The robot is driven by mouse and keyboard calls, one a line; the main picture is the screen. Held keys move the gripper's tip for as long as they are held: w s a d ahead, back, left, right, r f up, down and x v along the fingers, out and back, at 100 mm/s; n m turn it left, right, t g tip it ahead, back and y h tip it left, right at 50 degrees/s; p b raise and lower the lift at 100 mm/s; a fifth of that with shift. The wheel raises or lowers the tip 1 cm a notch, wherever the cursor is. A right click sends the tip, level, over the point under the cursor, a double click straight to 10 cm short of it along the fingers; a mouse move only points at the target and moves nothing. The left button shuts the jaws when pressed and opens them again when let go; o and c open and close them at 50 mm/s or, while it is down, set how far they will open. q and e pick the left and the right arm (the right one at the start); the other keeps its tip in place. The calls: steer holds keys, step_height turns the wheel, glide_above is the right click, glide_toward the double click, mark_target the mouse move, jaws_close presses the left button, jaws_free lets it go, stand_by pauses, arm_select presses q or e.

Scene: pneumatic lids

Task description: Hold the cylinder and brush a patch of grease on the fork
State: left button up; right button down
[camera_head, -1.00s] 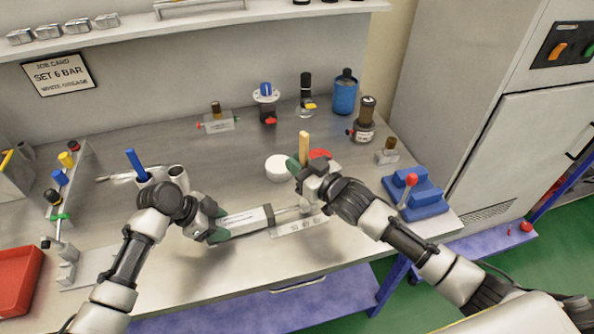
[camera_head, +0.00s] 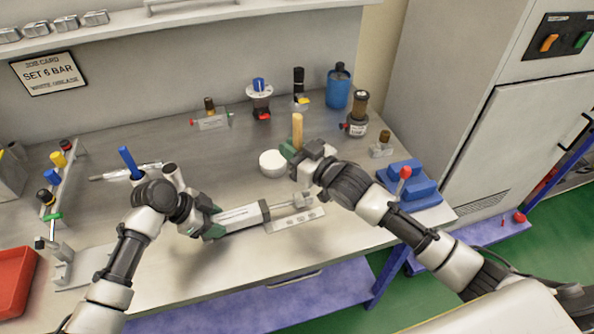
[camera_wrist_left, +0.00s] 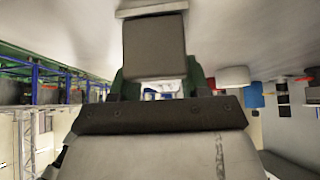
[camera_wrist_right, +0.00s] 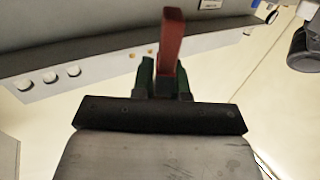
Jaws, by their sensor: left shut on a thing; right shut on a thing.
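The cylinder (camera_head: 236,220), a silver body with a dark end collar, lies low above the front of the bench. My left gripper (camera_head: 208,222) is shut on its left end; the cylinder's grey end fills the middle of the left wrist view (camera_wrist_left: 155,48). Its thin rod runs right to the fork (camera_head: 301,200). My right gripper (camera_head: 294,152) is shut on a brush with an upright wooden handle (camera_head: 297,130), reddish-brown in the right wrist view (camera_wrist_right: 172,40). It is above the fork, apparently clear of it. The brush's bristles and any grease on the fork cannot be made out.
A white round tub (camera_head: 272,163) stands behind the cylinder, close to my right gripper. A pale strip with round studs (camera_head: 295,220) lies in front of the fork. A blue clamp block (camera_head: 414,190) with a red-knobbed lever stands at right. A red tray (camera_head: 14,285) is at far left.

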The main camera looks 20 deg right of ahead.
steer(key=shift+s+f, duration=0.15)
steer(key=shift+f, duration=0.85)
steer(key=shift+s+f, duration=0.2)
steer(key=shift+f, duration=0.85)
steer(key=shift+s+f, duration=0.15)
steer(key=shift+f, duration=0.85)
steer(key=shift+f, duration=0.45)
steer(key=shift+s, duration=0.2)
steer(key=shift+s+d+r, duration=0.1)
steer(key=shift+s, duration=0.25)
steer(key=shift+w, duration=0.15)
steer(key=shift+w, duration=0.45)
